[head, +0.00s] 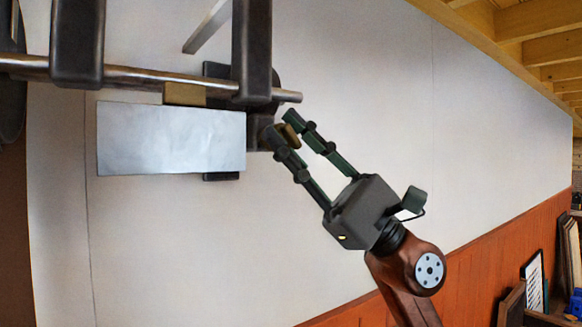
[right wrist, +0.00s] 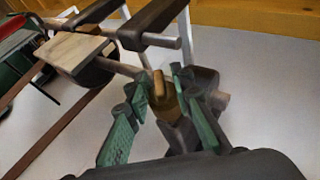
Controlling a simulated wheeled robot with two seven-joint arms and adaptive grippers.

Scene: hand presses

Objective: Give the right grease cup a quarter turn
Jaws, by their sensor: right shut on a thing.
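The right grease cup, a small brass-coloured piece (head: 289,136), sits at the right end of the press, beside a dark block below the shaft. My right gripper (head: 281,126) reaches up to it from the lower right, with its two green and black fingers on either side of the cup and shut on it. The right wrist view shows the brass cup (right wrist: 167,98) between the fingertips (right wrist: 163,88), in front of a dark mount. The fingers hide part of the cup. My left gripper is not in view.
A steel shaft (head: 150,78) runs across the press above a pale metal plate (head: 170,138). Dark upright arms (head: 252,45) cross the shaft close to my right fingers. The wall to the right is clear; framed items (head: 535,280) stand at the far lower right.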

